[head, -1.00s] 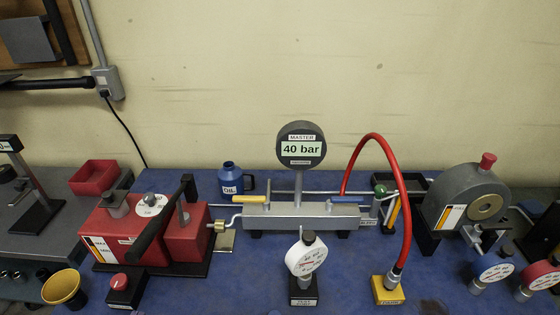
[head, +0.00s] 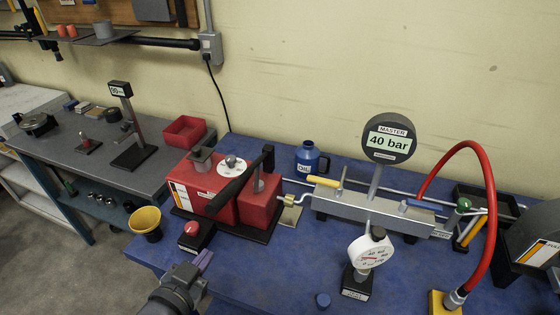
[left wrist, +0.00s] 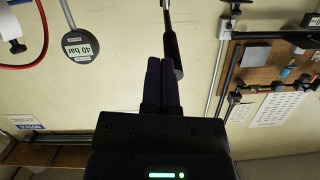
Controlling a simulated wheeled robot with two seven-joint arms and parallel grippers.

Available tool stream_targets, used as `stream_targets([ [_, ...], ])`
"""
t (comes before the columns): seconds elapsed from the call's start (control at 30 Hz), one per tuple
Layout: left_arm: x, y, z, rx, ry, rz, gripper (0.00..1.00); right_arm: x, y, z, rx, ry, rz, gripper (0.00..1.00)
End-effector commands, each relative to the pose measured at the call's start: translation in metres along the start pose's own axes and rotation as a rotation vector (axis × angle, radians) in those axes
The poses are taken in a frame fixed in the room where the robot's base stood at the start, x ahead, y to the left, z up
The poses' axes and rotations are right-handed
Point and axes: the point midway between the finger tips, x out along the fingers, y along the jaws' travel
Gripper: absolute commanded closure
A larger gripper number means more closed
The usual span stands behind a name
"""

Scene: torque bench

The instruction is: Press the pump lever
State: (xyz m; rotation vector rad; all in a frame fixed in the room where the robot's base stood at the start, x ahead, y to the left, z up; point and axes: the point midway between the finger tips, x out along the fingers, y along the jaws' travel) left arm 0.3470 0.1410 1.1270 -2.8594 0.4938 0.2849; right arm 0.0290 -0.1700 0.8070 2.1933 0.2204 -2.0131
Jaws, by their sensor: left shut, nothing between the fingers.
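The red pump (head: 257,207) stands on the blue bench top. Its black lever (head: 236,184) slants from an upright at the pump's right side down toward the front left, and its grip end hangs above the red body. My left gripper (head: 204,260) is low in the head view, in front of the pump and apart from the lever. Its dark fingers (left wrist: 161,62) are together and empty in the left wrist view. A dark bar, which looks like the lever (left wrist: 173,42), shows just beyond the fingertips there. My right gripper is not in view.
A red-button box (head: 191,234) and a yellow cup (head: 146,222) are near the pump's front left. A master gauge (head: 389,137) reading 40 bar, a small white dial gauge (head: 366,252) and a red hose (head: 482,185) stand to the right. A blue oil can (head: 308,158) is behind.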

Motion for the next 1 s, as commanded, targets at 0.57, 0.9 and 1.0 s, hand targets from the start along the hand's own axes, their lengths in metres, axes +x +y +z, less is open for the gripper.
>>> stream_targets([
  [0.57, -0.002, -0.031, -0.159, 0.013, -0.254, 0.027, 1.00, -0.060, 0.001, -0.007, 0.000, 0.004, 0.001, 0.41],
  [0.9, 0.021, -0.031, -0.153, 0.011, -0.254, 0.026, 1.00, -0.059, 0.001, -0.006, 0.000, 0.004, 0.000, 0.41],
  [1.0, 0.042, -0.030, -0.147, 0.011, -0.254, 0.026, 1.00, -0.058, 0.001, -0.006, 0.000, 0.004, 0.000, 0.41],
])
